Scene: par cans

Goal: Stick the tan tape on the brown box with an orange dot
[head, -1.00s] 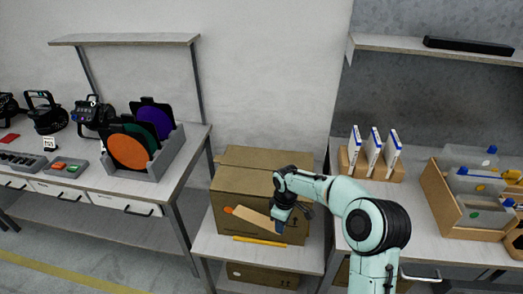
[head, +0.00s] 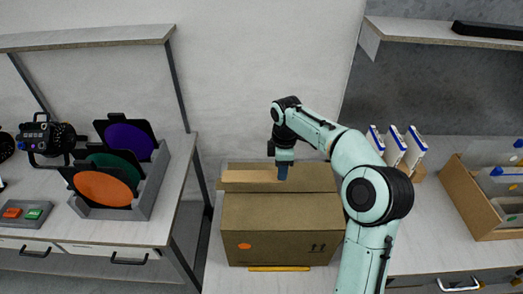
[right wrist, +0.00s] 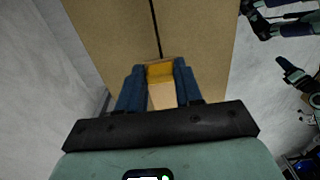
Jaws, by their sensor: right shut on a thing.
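The brown box (head: 283,229) stands closed on a low table, with an orange dot (head: 244,245) at the left of its front face. My right gripper (head: 282,172) is above the far part of the box top. It is shut on the right end of the tan tape (head: 250,176), a flat strip that points left, roughly level. In the right wrist view the tape (right wrist: 162,96) is between the blue fingers (right wrist: 160,90), over the box top (right wrist: 195,30) with its dark seam. I cannot tell whether the tape touches the box. My left gripper is not in view.
A yellow strip (head: 279,268) lies at the foot of the box front. The left bench holds a grey rack (head: 150,190) of coloured discs and a button box (head: 22,213). The right bench holds white-and-blue packs (head: 396,147) and a wooden tray (head: 470,205).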

